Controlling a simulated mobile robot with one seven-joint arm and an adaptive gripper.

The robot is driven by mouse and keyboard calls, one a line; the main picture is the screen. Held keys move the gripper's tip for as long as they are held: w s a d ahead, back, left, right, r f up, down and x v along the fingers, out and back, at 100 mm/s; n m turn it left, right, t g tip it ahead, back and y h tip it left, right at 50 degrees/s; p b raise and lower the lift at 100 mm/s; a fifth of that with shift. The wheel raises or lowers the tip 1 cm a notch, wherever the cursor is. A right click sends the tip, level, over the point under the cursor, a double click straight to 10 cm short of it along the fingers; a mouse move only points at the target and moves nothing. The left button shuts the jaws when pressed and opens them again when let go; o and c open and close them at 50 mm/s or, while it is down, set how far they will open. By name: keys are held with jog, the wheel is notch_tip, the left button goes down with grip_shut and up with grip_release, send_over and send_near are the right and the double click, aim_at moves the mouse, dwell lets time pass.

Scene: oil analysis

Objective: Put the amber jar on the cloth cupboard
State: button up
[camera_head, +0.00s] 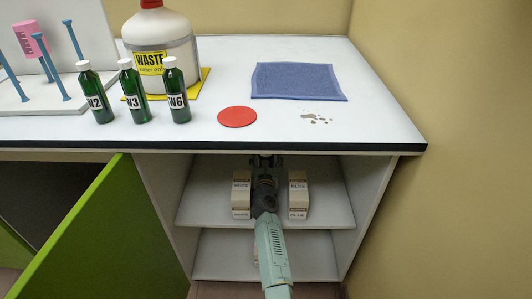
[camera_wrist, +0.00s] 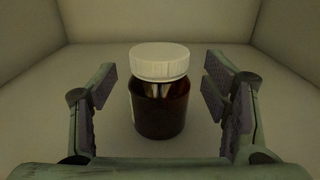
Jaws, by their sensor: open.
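The amber jar (camera_wrist: 158,108) is dark brown with a white ribbed lid and stands upright inside a pale compartment in the wrist view. My gripper (camera_wrist: 160,82) is open, with one finger on each side of the jar and a visible gap on both sides. In the head view my arm reaches into the open cupboard below the worktop, and the jar is hidden there. The cupboard top (camera_head: 376,120) is white with a dark front edge.
Small labelled boxes (camera_head: 241,194) (camera_head: 298,195) stand on the shelf on both sides of my arm. A green door (camera_head: 85,245) hangs open at left. On top are a red disc (camera_head: 237,117), spilled spots (camera_head: 317,118), green bottles (camera_head: 132,92) and a waste container (camera_head: 160,45).

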jog(key=shift+s+p, duration=1.1)
jog(key=shift+s, duration=1.65)
